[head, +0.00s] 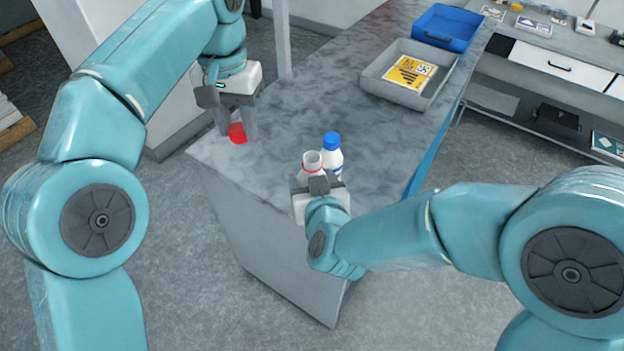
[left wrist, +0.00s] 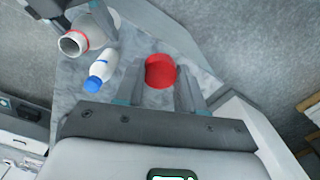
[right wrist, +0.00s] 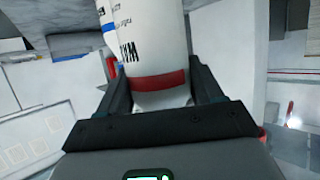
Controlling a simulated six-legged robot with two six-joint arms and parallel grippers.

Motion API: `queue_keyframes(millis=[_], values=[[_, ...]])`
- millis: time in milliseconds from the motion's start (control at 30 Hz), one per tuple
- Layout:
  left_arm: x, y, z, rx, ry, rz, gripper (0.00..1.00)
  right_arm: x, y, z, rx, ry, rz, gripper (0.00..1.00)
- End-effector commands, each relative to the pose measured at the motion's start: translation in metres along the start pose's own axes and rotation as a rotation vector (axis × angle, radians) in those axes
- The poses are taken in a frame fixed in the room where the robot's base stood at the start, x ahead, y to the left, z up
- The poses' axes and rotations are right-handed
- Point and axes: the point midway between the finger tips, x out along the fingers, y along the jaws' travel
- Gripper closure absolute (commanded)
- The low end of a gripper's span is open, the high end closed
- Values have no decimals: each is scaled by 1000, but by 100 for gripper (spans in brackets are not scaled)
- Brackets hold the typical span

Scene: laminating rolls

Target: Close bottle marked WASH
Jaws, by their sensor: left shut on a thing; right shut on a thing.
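A white bottle (head: 312,163) with an open mouth and a red ring at its neck stands near the table's front edge. My right gripper (head: 318,184) is shut on it. In the right wrist view the bottle (right wrist: 152,40) fills the gap between the fingers and shows a red band and dark lettering, only partly readable. Its open mouth shows in the left wrist view (left wrist: 73,43). My left gripper (head: 236,128) points down at the table's left side and is shut on a red cap (head: 238,134), also seen between its fingers in the left wrist view (left wrist: 160,70).
A second white bottle with a blue cap (head: 331,141) stands close behind the open bottle, to its right. A grey tray (head: 375,88) with a yellow sign and a blue bin (head: 447,27) are farther back. The grey tabletop (head: 270,125) between cap and bottles is clear.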

Motion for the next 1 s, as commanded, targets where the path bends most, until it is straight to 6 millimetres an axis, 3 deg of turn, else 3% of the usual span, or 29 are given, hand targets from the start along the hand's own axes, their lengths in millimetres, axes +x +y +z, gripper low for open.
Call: queue_keyframes(millis=[33, 133, 500, 633, 1000], values=[[-10, 20, -5, 30, 3, 0, 90, 0, 0, -1, 0, 3, 0, 92], [-21, 52, -10, 70, 0, -2, 90, 0, 0, -1, 0, 3, 0, 92], [-22, 118, -12, 183, -4, -4, 90, 0, 0, -1, 0, 3, 0, 92], [-23, 126, -10, 199, -2, -3, 90, 0, 0, -1, 0, 3, 0, 92], [-23, 126, -10, 199, -3, -3, 90, 0, 0, -1, 0, 3, 0, 92]])
